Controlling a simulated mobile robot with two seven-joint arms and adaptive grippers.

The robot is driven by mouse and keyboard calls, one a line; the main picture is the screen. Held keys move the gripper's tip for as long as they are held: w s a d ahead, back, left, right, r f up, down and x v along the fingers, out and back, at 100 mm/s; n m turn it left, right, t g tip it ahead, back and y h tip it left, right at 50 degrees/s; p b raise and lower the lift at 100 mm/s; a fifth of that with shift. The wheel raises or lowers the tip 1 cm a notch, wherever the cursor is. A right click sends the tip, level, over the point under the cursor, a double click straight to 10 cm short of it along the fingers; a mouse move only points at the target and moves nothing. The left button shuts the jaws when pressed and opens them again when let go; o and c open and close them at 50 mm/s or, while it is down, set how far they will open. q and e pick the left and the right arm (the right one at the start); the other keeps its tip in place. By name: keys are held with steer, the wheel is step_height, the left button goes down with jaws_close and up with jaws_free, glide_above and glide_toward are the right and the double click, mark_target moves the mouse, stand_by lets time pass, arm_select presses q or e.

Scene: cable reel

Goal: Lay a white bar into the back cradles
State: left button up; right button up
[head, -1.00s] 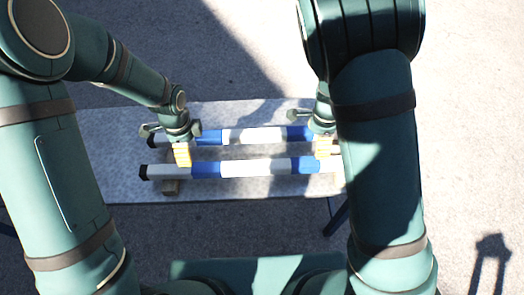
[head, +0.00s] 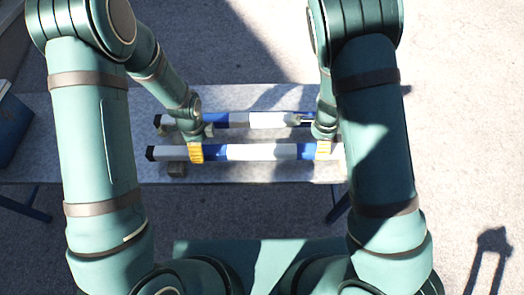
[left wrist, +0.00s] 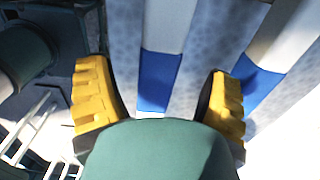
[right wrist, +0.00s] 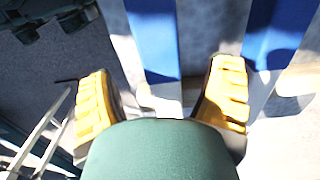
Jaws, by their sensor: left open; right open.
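Two bars with white and blue bands and black ends lie side by side across the table. My left gripper (head: 197,153) is open over the left part of the near bar. In the left wrist view its yellow fingers (left wrist: 158,105) stand either side of a bar (left wrist: 160,82). My right gripper (head: 323,150) is open over the right part, with a bar (right wrist: 152,45) between its fingers in the right wrist view.
The grey speckled table (head: 90,130) has free room left of the bars. A dark blue object (head: 10,128) stands at the left edge. My arms hide the bars' right ends. Sunlit paving (head: 450,140) surrounds the table.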

arm_select(q)
steer(key=shift+f, duration=2.45)
arm_select(e)
steer(key=shift+f, duration=2.5)
arm_select(q)
jaws_close()
arm_select(e)
jaws_close()
